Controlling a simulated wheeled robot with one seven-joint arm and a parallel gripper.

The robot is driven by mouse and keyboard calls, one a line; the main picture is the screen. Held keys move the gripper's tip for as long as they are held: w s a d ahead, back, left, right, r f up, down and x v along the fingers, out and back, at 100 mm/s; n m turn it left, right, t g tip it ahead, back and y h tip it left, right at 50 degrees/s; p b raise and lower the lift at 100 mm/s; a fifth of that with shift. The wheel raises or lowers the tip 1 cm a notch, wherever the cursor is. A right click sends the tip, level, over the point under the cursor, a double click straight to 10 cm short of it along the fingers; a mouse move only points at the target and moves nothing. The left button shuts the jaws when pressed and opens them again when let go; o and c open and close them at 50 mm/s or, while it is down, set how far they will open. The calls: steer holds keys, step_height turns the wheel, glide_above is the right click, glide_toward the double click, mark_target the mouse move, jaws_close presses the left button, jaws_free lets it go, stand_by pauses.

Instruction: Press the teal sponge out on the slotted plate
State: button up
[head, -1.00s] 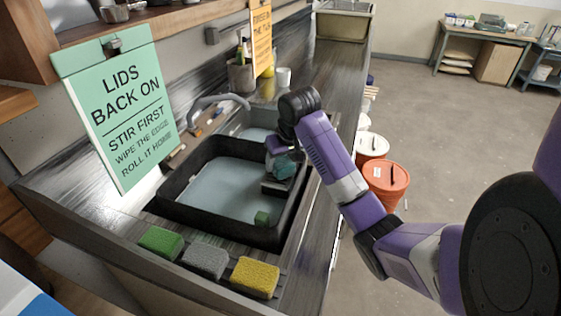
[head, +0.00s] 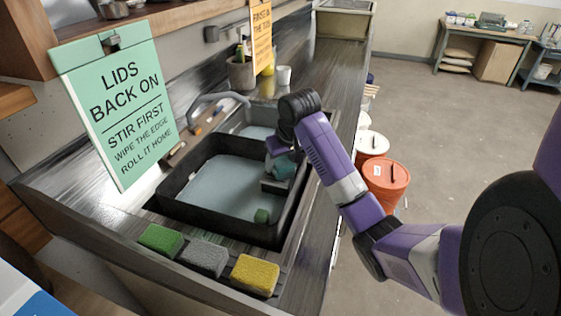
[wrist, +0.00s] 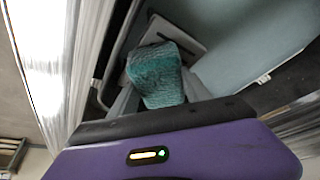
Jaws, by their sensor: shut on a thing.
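The teal sponge (wrist: 157,76) is between the fingers of my gripper (wrist: 160,92) in the wrist view. In the head view my gripper (head: 281,160) is low inside the right side of the black basin, shut on the sponge (head: 285,168). A grey plate (head: 274,187) lies just below the sponge at the basin's right wall. In the wrist view this plate (wrist: 186,42) shows behind the sponge.
Green (head: 160,239), grey (head: 205,258) and yellow (head: 254,275) sponges lie along the front ledge. A faucet (head: 215,98) stands behind. Lidded buckets (head: 386,181) stand on the floor at right.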

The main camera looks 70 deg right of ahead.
steer(key=shift+a+f, duration=0.1)
steer(key=shift+f, duration=0.65)
stand_by(2.4)
step_height(320, 180, up, 7)
steer(key=p, duration=0.7)
steer(key=shift+r+p, duration=0.15)
steer(key=shift+p, duration=0.2)
stand_by(0.5)
